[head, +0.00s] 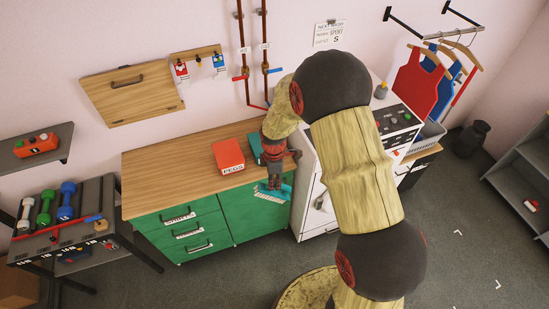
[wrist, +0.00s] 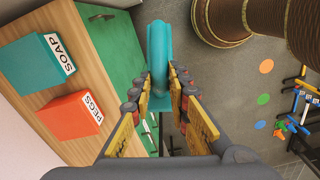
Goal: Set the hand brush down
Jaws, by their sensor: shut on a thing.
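The teal hand brush (head: 273,193) is in my gripper (head: 273,184), at the front edge of the wooden counter (head: 160,168) in the head view. In the wrist view the brush (wrist: 158,50) sits between the two fingers of my gripper (wrist: 159,88), which are shut on it. There it appears beside the counter's edge, against the green cabinet front and the floor. Whether any part of it touches the counter cannot be told.
A red PEGS box (head: 228,156) and a teal SOAP box (wrist: 35,67) stand on the counter, the SOAP box partly behind my arm in the head view. The counter's left part is clear. A white appliance (head: 311,200) stands to the right. Dumbbells (head: 66,200) rest on a rack at left.

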